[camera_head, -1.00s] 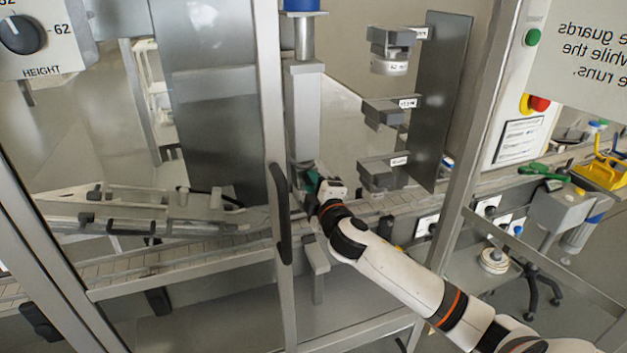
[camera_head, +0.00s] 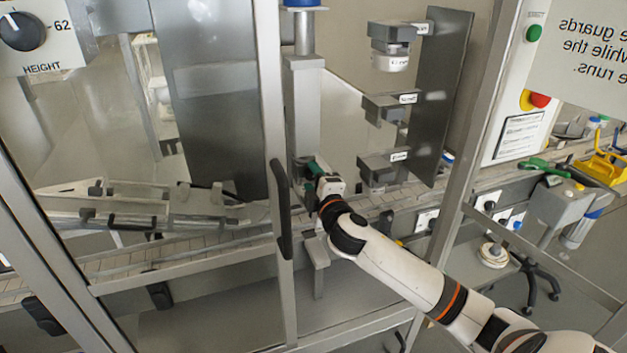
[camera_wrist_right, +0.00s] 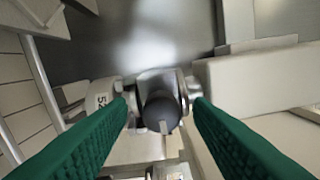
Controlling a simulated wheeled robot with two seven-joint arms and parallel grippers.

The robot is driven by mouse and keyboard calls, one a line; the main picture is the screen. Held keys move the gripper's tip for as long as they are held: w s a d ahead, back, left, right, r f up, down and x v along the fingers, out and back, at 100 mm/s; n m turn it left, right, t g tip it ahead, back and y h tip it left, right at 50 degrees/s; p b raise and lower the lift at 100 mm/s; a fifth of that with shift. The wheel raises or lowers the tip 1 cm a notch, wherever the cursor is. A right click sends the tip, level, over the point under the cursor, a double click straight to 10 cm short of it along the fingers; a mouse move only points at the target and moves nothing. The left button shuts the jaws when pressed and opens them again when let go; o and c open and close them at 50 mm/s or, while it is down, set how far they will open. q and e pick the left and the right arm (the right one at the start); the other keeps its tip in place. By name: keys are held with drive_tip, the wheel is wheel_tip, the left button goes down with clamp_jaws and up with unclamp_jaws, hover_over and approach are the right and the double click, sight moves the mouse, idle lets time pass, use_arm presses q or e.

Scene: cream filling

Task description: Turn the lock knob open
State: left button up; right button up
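In the right wrist view a dark round knob (camera_wrist_right: 160,111) with a pale mark at its lower edge sits on a metal clamp-like fitting. I take it for the lock knob. My right gripper (camera_wrist_right: 161,106) is open. Its two green fingers stand on either side of the knob, with visible gaps between them and it. The knob is hidden or too small to make out there. My left gripper is not in view.
A frame upright with a black handle (camera_head: 279,208) stands just left of my right gripper. Grey brackets (camera_head: 390,108) on a metal plate (camera_head: 440,95) are to its right. A conveyor (camera_head: 180,250) runs behind. A height dial (camera_head: 22,32) is at the upper left.

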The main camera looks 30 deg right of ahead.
drive_tip(key=shift+s, duration=0.1)
drive_tip(key=shift+s+a+f, duration=0.1)
drive_tip(key=shift+s, duration=0.25)
drive_tip(key=b+v, duration=0.3)
drive_tip(key=v, duration=0.8)
